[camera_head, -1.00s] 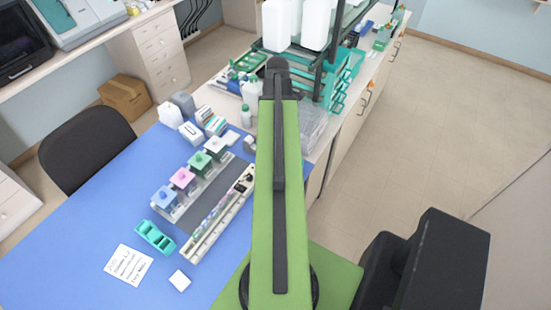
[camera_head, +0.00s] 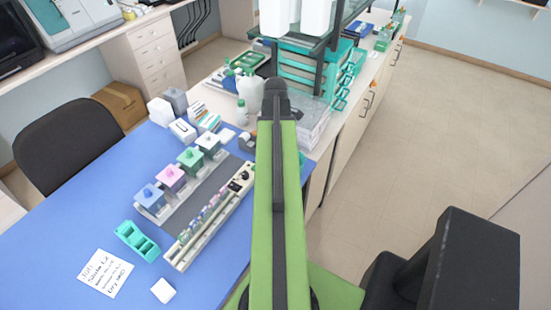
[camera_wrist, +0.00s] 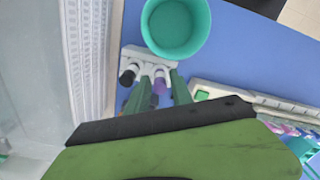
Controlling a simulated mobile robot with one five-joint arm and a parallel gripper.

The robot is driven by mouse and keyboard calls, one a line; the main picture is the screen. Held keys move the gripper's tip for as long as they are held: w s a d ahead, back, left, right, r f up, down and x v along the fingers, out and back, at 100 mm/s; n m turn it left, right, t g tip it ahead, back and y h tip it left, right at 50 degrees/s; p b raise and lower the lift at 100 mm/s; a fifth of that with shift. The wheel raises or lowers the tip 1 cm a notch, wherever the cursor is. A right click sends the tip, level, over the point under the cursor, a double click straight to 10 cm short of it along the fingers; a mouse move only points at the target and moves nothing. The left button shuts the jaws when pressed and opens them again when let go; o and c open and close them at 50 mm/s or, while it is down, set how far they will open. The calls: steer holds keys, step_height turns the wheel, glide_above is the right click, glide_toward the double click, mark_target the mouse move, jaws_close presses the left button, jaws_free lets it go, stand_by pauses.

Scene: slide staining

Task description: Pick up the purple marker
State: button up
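The purple marker (camera_wrist: 160,83) shows in the wrist view, standing in a small white rack (camera_wrist: 133,53) with a black-capped marker (camera_wrist: 128,76) and other markers at its left. My gripper (camera_wrist: 161,90) has two green fingers that reach out from behind the black-edged green arm link. The fingers look apart, with the purple marker seen in the gap between them. I see no contact, and the markers' lower ends are partly hidden. In the head view my arm hides the rack and the gripper.
A teal cup (camera_wrist: 170,53) stands just beyond the rack. A white ribbed box (camera_wrist: 90,45) is close at the left in the wrist view. A long cream strip rack (camera_head: 196,238) and staining jars (camera_head: 171,178) stand on the blue mat (camera_head: 65,225). A shelf unit (camera_head: 305,72) rises behind my arm.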

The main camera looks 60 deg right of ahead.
steer(key=shift+f, duration=0.25)
jaws_close()
